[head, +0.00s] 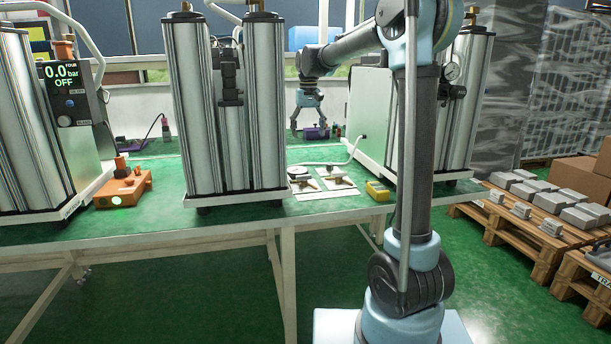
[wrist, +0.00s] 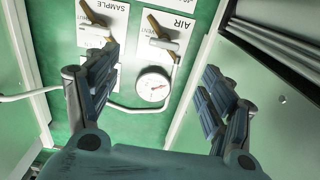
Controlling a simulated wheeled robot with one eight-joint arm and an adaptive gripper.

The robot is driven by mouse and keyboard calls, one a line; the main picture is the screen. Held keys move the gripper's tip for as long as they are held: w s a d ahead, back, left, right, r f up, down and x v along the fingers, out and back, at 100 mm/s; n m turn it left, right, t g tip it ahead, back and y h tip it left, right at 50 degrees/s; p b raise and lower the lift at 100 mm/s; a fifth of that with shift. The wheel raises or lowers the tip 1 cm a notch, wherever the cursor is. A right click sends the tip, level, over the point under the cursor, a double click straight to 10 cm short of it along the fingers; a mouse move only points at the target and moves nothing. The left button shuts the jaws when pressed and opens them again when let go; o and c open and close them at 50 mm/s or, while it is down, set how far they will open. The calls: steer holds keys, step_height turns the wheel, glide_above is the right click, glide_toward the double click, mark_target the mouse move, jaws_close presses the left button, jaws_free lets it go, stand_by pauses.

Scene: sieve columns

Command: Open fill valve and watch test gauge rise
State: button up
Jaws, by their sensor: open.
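My gripper (head: 307,118) is open and empty, hanging above the green bench between the middle and right column units. In the wrist view, my spread fingers (wrist: 160,68) frame a round white gauge (wrist: 153,84); its reading is too small to tell. Above it are two valve plates. The AIR plate (wrist: 176,22) has a tan-handled lever (wrist: 158,27) set diagonally; the SAMPLE plate (wrist: 118,18) has a similar lever (wrist: 91,12), partly behind the left finger. I cannot read a fill label. In the head view the plates (head: 311,187) lie flat on the bench.
The left unit's display (head: 63,75) reads 0.0 bar OFF. Tall column units stand at the left, middle (head: 226,110) and right (head: 462,110). An orange device (head: 122,190) and a yellow device (head: 377,191) sit on the bench (head: 160,222). Loaded pallets (head: 510,232) stand at right.

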steer(key=w+a, duration=0.2)
glide_toward(304, 177)
steer(key=f, duration=0.5)
steer(key=w+f, duration=0.1)
steer(key=f, duration=0.2)
steer(key=shift+f, duration=0.15)
